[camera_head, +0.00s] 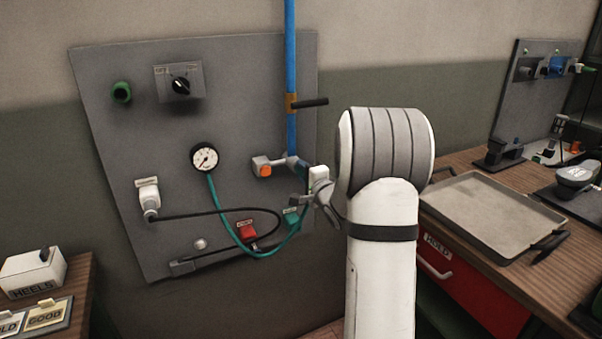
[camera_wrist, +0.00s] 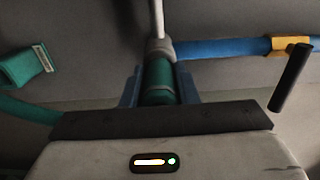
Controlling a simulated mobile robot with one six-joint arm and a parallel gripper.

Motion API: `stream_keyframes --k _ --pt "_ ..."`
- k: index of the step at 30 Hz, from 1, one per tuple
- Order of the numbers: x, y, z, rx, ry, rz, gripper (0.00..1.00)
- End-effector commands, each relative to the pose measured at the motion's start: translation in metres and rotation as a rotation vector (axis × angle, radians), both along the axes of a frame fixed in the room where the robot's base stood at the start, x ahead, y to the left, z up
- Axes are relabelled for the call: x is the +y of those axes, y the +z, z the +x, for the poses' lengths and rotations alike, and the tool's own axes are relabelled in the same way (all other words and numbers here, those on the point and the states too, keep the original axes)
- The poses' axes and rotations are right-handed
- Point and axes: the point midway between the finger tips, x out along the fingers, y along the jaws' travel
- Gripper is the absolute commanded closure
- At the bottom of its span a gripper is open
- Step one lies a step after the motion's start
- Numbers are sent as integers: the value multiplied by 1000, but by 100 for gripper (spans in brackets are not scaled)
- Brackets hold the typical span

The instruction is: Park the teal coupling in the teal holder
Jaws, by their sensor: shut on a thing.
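My gripper (camera_head: 304,174) is at the lower end of the blue pipe on the grey wall panel. In the wrist view, its two blue fingers (camera_wrist: 158,82) are shut on the teal coupling (camera_wrist: 158,76), one on each side. The coupling's far end meets a pale grey fitting (camera_wrist: 160,48) on the pipe; I cannot tell whether they are joined. The head view hides the coupling behind my gripper. The teal holder (camera_head: 291,217) is on the panel just below my gripper; it also shows at the left of the wrist view (camera_wrist: 26,66).
A teal hose (camera_head: 236,240) loops from the gauge (camera_head: 205,158) towards my gripper. A red holder (camera_head: 247,231) and a black hose (camera_head: 215,213) are left of the teal holder. An orange-ended fitting (camera_head: 264,168) and a black lever (camera_head: 310,103) stick out near the blue pipe (camera_head: 291,60).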

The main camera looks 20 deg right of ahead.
Motion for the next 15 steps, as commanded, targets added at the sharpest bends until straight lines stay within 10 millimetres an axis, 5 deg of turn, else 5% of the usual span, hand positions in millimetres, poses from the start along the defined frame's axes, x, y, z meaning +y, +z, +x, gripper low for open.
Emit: stream_keyframes --k 4,15 --pt "0 0 0 0 0 0 100" --pt "-1 0 -5 -1 0 0 100"
